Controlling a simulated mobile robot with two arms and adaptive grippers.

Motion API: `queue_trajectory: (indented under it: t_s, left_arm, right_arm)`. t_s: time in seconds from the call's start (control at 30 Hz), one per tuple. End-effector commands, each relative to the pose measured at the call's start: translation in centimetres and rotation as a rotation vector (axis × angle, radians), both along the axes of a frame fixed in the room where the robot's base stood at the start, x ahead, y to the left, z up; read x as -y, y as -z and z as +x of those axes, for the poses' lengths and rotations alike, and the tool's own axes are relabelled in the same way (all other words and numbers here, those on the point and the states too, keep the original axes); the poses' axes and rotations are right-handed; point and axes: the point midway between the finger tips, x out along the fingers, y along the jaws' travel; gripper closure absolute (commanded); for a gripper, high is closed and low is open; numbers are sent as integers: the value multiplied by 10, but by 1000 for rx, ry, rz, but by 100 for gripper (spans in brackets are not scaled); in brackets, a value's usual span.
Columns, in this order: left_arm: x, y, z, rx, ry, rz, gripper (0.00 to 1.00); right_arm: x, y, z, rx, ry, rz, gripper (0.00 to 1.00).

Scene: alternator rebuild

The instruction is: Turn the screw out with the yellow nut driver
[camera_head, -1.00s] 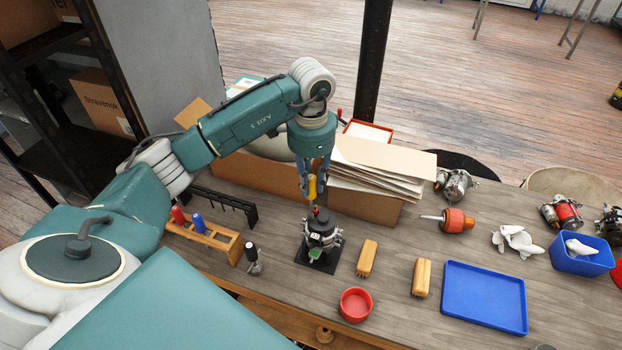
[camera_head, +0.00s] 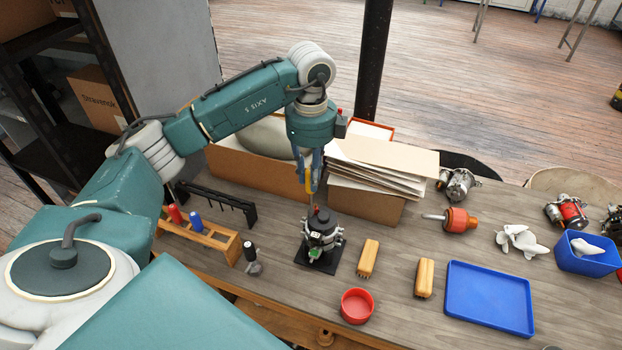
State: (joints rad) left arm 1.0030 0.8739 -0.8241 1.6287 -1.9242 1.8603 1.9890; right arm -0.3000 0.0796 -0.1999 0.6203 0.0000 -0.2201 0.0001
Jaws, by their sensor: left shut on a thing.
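My left gripper (camera_head: 308,180) points down and is shut on the yellow nut driver (camera_head: 309,187), which it holds upright. The driver's handle shows between the fingers, and its thin shaft points down at the alternator (camera_head: 321,234). The alternator stands on a black base plate (camera_head: 302,262) on the bench. Whether the driver's tip touches a screw on top of the alternator is too small to tell. The screw itself cannot be made out. My right gripper is not in view.
A wooden tool rack (camera_head: 226,246) with red and blue handles is left of the alternator. A red dish (camera_head: 357,306), two wood-handled brushes (camera_head: 368,258) and a blue tray (camera_head: 490,298) lie to the front and right. Papers on a box (camera_head: 375,166) stand close behind the gripper.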

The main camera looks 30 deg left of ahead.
Motion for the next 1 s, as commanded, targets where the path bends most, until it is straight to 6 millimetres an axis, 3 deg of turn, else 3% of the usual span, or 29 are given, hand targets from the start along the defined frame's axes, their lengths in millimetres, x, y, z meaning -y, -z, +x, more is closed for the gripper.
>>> queue_trajectory:
  t_s: [0.2,0.53,1.0]
  left_arm:
    - [-1,1,1,2,377,2,100]
    - [0,1,0,2,672,1,100]
    - [-1,1,0,2,1533,2,100]
  right_arm:
    - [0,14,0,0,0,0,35]
    - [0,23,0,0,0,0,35]
    - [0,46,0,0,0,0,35]
